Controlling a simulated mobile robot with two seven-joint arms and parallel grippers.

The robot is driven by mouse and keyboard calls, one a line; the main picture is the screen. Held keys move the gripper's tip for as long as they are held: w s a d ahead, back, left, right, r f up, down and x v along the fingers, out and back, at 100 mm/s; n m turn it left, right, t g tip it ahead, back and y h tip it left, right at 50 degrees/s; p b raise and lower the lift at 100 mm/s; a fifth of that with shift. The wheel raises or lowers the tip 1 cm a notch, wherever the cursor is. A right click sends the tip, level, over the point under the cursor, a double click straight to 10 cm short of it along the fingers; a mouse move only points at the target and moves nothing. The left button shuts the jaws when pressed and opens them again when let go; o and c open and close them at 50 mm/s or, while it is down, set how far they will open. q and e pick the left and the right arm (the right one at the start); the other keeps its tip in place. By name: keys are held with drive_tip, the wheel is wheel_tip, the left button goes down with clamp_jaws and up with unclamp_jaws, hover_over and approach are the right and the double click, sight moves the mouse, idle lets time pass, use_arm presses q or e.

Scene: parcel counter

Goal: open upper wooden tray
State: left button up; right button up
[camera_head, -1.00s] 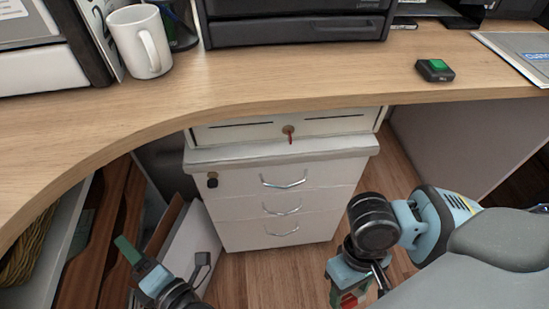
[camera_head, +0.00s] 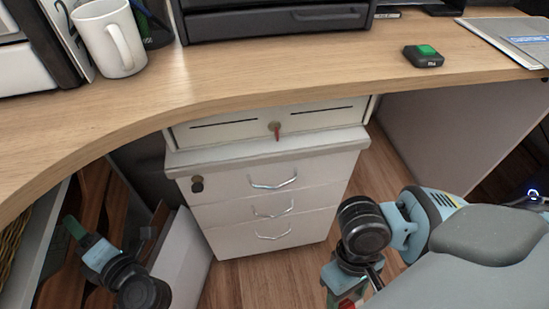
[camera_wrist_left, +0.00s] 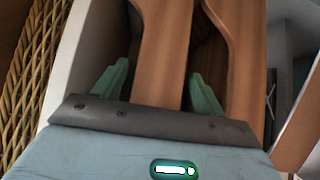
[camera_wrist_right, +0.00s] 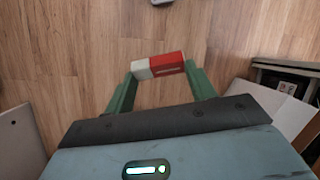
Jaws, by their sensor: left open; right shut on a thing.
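Two brown wooden trays with curved edges stand low at the left, under the counter. In the left wrist view, one wooden tray (camera_wrist_left: 162,50) lies between my fingers and the other wooden tray (camera_wrist_left: 243,60) is to its right. I cannot tell which is the upper one. They also show in the head view (camera_head: 92,185). My left gripper (camera_wrist_left: 160,85) is open, with a green finger on either side of the first tray's edge; contact cannot be told. My right gripper (camera_wrist_right: 158,80) is shut on a small red and white block (camera_wrist_right: 158,65), held above the floor.
A white drawer cabinet (camera_head: 232,222) with a red-tagged key stands under the wooden counter (camera_head: 270,75). A wicker basket (camera_wrist_left: 28,80) is left of the trays. A pale panel (camera_head: 182,255) leans right of my left gripper.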

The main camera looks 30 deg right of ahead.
use_arm(q)
drive_tip(key=shift+w+a, duration=0.1)
drive_tip(key=shift+w, duration=0.2)
use_arm(e)
drive_tip(key=shift+f, duration=0.1)
use_arm(q)
drive_tip(key=shift+c, duration=0.4)
